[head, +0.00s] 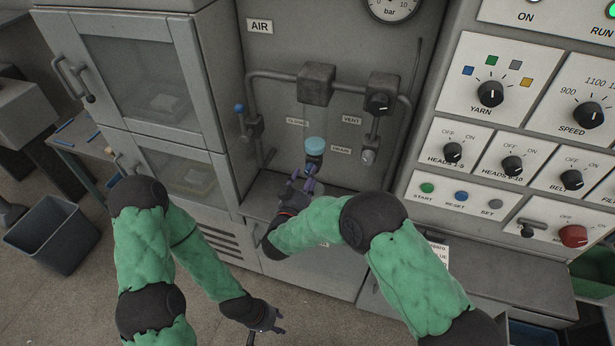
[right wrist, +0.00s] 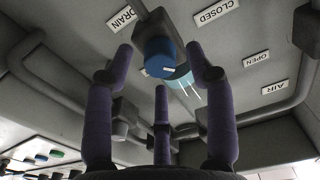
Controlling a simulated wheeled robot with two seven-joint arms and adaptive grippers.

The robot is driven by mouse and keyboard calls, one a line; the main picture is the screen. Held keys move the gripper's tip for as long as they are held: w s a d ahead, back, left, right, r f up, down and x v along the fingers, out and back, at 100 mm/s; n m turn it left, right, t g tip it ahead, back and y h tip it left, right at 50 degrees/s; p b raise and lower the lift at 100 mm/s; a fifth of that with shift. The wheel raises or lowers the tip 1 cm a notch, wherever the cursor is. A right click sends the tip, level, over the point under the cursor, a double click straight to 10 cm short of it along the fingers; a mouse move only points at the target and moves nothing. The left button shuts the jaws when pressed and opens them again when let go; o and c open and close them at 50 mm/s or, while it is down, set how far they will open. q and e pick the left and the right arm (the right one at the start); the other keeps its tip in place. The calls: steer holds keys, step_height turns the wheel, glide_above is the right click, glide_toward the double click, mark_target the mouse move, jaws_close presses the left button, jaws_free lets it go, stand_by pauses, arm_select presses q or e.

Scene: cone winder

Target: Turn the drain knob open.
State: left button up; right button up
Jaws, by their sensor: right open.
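The drain knob (right wrist: 158,52) is blue with a white mark on its face, in the right wrist view. It sits under the pale blue bowl (head: 316,144), near the DRAIN label (head: 340,149). My right gripper (head: 306,174) is just below the knob in the head view. Its purple fingers are spread open around the knob's outline in the right wrist view, with no clear contact. The exact gap is hard to tell. My left gripper (head: 268,326) hangs low over the floor, away from the panel; its jaw state is unclear.
Grey pipes (head: 273,76) and a square fitting (head: 317,84) surround the knob. A grey ledge lies below. A switch panel (head: 465,147) stands at the right.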

steer(key=shift+w+d, duration=0.15)
steer(key=shift+w, duration=0.3)
jaws_close()
